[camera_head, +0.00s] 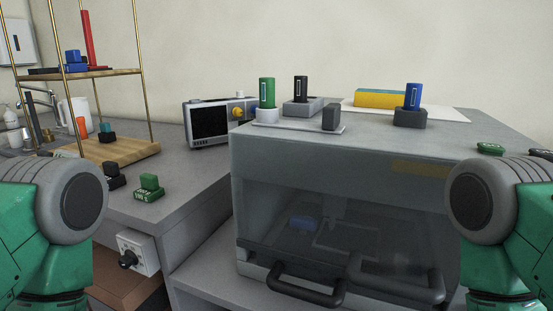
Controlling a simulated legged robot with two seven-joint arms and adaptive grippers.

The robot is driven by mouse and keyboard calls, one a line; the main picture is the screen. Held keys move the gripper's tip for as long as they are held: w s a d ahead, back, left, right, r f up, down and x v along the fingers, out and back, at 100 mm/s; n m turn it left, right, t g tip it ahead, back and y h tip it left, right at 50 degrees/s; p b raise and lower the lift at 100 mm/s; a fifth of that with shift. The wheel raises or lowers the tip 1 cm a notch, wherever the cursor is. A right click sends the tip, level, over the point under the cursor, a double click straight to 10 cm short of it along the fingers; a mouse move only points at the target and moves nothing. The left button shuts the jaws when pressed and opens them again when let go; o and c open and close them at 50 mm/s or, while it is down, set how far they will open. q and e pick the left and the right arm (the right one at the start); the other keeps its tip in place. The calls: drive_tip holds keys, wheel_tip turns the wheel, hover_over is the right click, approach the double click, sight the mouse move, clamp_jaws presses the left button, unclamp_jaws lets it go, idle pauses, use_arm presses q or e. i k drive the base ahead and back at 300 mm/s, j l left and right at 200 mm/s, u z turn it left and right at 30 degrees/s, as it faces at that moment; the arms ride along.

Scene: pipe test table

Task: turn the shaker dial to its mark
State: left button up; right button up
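A black knob (128,259) sticks out of a white plate (146,250) on the front of the left bench. Dark marks around the knob are too small to read. A second dial, a yellow knob (237,112), sits on the right side of a grey device (193,108) with a dark screen. No label shows which one is the shaker dial. Both of my grippers are out of view. Only green and grey parts of my arms show at the left and right edges, apart from both knobs.
A large grey cabinet (330,150) with a see-through front and two black handles (305,287) fills the middle right. Colored vials in holders stand on top. A brass-post shelf (108,73) stands at left. Green and black blocks (149,188) lie near the left bench edge.

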sight(129, 258)
drive_tip(key=j+u, duration=0.1)
drive_tip(key=u, duration=0.7)
drive_tip(key=i+j+u, duration=0.1)
drive_tip(key=u, duration=0.35)
